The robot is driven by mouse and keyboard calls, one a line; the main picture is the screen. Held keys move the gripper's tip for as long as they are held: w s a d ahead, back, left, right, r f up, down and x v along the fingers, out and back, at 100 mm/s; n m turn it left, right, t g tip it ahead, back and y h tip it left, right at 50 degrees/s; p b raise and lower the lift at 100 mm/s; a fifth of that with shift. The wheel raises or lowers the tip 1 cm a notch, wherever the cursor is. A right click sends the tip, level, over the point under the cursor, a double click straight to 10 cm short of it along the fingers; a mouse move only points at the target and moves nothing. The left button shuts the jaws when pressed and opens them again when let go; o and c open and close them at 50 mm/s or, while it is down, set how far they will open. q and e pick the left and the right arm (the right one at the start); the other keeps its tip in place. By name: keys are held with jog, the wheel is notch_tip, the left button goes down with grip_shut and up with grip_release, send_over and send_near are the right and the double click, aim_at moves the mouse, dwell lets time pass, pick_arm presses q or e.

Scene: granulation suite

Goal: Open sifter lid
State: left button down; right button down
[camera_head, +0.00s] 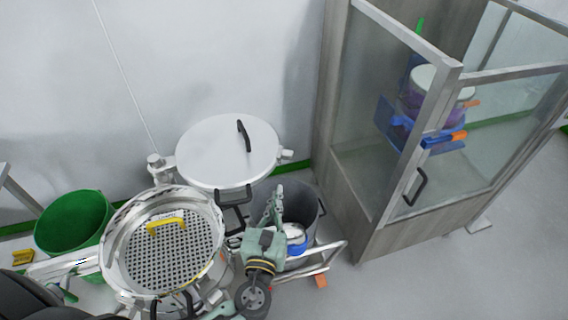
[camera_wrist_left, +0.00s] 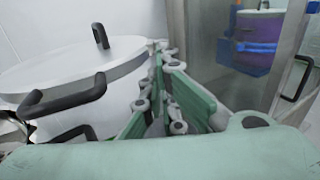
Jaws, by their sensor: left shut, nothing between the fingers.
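My right gripper is not in view.
A green bucket (camera_head: 75,220) stands at the left. A grey bin (camera_head: 305,193) is behind my left gripper, near a metal trolley frame (camera_head: 330,255). A glass-fronted cabinet (camera_head: 375,150) with a black door handle stands at the right. Floor at the lower right is clear.

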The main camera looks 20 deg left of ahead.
aim_at(286, 159)
pick_arm(q)
jog(key=w, duration=0.3)
jog(key=w+p, duration=0.1)
jog(key=w, duration=0.2)
jog(key=w+a+p, duration=0.1)
jog(key=w, duration=0.3)
jog(key=shift+r, duration=0.2)
jog(key=shift+w+a+f+p, duration=0.1)
jog(key=shift+w+p, duration=0.2)
jog(key=shift+w, duration=0.45)
jog(key=shift+w+a, duration=0.15)
jog(key=shift+w, duration=0.25)
jog(key=w+a+n+g+y+b, duration=0.1)
jog(key=w+a+n+y+b, duration=0.2)
jog(key=w, duration=0.5)
jog(key=shift+a+y+b, duration=0.5)
jog(key=shift+a+y, duration=0.05)
jog(key=shift+y, duration=0.35)
